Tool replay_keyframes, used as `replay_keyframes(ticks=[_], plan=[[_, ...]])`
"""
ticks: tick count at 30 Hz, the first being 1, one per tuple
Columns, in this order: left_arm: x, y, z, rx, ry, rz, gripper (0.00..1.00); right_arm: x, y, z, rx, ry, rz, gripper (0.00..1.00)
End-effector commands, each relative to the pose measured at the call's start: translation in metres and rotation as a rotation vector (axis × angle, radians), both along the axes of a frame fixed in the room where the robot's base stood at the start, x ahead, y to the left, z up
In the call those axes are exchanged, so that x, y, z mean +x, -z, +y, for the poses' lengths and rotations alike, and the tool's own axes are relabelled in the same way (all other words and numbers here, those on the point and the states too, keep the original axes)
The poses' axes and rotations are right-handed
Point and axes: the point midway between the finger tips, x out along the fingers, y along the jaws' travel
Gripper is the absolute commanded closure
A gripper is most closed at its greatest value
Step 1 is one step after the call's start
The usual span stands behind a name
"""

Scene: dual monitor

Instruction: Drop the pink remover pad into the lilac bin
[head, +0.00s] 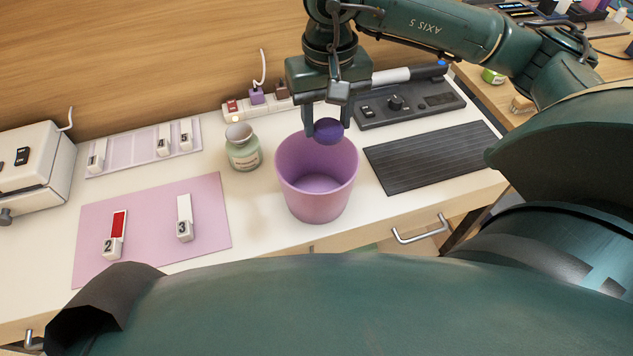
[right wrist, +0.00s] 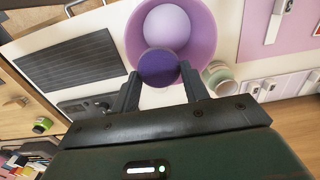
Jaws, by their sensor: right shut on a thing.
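The lilac bin (head: 317,203) stands on the white worktop in the middle of the head view, its open mouth upward. It also shows in the right wrist view (right wrist: 204,38). My right gripper (head: 327,126) is over the bin's mouth near its back rim, fingers pointing down. It is shut on a round pad (head: 328,132), which looks dark purple rather than pink. In the right wrist view the pad (right wrist: 158,67) sits between the fingertips and overlaps the bin's opening. No other pad shows in the bin. My left gripper is out of view.
A green jar (head: 243,153) stands close left of the bin. A pink mat (head: 150,230) with numbered holders lies at left. A dark ribbed mat (head: 430,157) and a black control unit (head: 407,103) lie to the right. A power strip (head: 262,108) runs along the wall.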

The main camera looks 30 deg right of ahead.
Motion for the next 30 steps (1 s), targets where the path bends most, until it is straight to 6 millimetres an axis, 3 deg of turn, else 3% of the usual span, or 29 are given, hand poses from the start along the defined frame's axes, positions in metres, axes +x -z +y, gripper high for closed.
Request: replay_keyframes(ticks=[7,8,17,25,30], plan=[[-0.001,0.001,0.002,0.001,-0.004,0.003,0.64,0.0,0.001,0.0,0.0,0.0,0.0,0.73],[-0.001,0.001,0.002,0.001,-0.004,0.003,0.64,0.0,0.001,0.0,0.0,0.0,0.0,0.54],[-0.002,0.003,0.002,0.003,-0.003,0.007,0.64,0.0,0.001,0.0,0.0,0.0,0.0,0.3],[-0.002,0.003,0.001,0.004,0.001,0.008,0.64,0.0,-0.001,0.0,0.001,-0.001,-0.001,0.3],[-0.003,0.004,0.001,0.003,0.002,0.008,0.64,0.001,-0.022,0.001,0.002,-0.002,-0.005,0.3]])
